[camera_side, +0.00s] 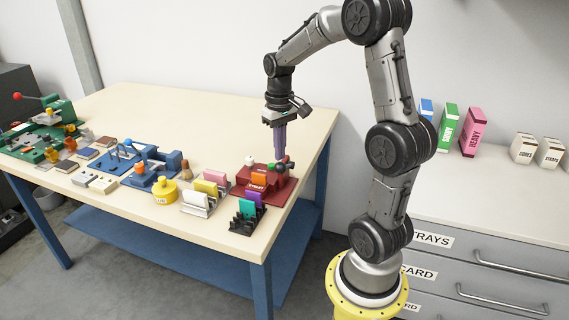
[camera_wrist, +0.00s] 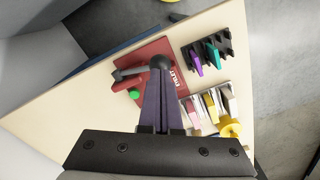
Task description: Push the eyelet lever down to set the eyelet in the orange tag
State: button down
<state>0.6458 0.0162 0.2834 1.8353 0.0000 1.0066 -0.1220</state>
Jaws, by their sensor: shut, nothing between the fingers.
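The red eyelet press (camera_side: 268,190) stands at the right end of the table, with a white EYELET label on its front. The orange tag (camera_side: 259,178) stands upright in it. The dark ball knob of its lever (camera_side: 282,167) is at the fingertips of my gripper (camera_side: 280,156). In the wrist view the grey lever (camera_wrist: 130,73) runs across the red base to the dark knob (camera_wrist: 160,63). My gripper (camera_wrist: 160,78) is shut, empty and pointing down at the knob; I cannot tell whether it touches. The tag is mostly hidden in the wrist view.
A green button (camera_wrist: 134,93) sits on the press. A black rack (camera_side: 240,224) with purple and teal tags and a white rack (camera_side: 198,202) with coloured tags stand close by. A yellow pot (camera_side: 165,192) and a blue press (camera_side: 150,170) are further left. The table behind is clear.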

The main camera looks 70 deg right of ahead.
aim_at(279, 164)
jog(key=shift+a+f, duration=0.15)
jog(key=shift+f, duration=1.15)
jog(key=shift+a+f, duration=0.15)
jog(key=shift+f, duration=1.1)
jog(key=shift+f, duration=1.4)
jog(key=shift+d+r, duration=0.15)
jog(key=shift+r, duration=2.05)
jog(key=shift+d+r, duration=0.15)
jog(key=shift+r, duration=2.4)
